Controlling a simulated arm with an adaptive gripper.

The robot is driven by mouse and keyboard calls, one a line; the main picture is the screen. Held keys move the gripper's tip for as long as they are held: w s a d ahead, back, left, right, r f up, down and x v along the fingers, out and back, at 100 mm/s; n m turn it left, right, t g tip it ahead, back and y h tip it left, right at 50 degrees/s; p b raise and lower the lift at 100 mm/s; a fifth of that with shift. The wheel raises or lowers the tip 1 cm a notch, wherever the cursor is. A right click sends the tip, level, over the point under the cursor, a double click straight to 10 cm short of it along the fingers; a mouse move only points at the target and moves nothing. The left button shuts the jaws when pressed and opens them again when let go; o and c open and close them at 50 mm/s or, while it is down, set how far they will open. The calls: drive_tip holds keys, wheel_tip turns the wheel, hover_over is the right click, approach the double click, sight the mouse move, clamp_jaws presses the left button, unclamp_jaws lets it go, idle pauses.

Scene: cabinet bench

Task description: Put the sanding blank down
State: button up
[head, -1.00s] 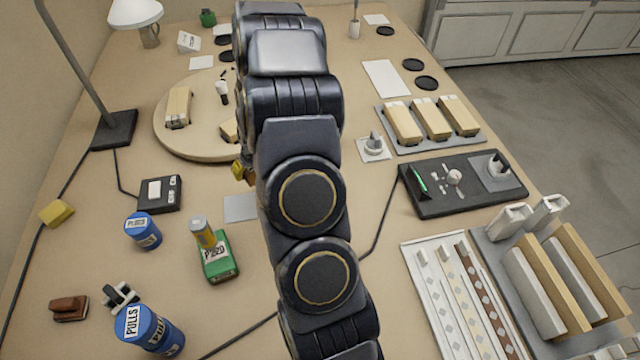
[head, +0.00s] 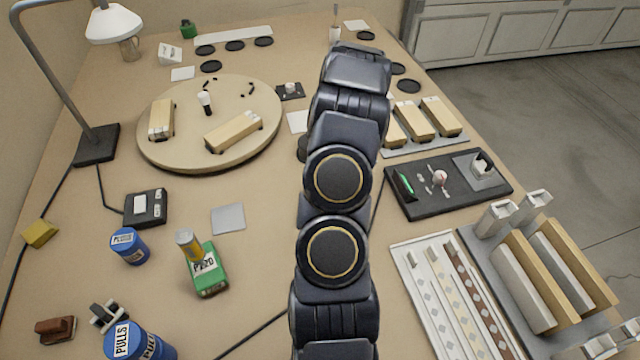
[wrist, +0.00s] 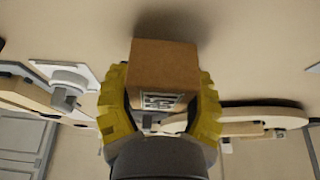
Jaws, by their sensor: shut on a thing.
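In the wrist view, the yellow fingers of my gripper (wrist: 160,100) are shut on a brown wooden block (wrist: 165,68), which I take to be the sanding blank. A printed label shows on its near end. Tan surface lies beyond it; I cannot tell whether the block touches it. In the head view my arm hides the gripper and the held block.
Right of my arm are a tray of blanks (head: 425,145), a black tool tray (head: 430,205) and a rack of boards (head: 530,275). A green box (head: 207,278), blue cans (head: 128,245) and a lamp (head: 115,22) stand left. Bare bench lies around the grey pad (head: 228,218).

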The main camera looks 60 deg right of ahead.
drive_tip(key=shift+f, duration=1.15)
drive_tip(key=shift+f, duration=0.1)
drive_tip(key=o, duration=1.1)
drive_tip(key=shift+o, duration=0.2)
drive_tip(key=shift+r, duration=0.55)
drive_tip(key=v, duration=1.1)
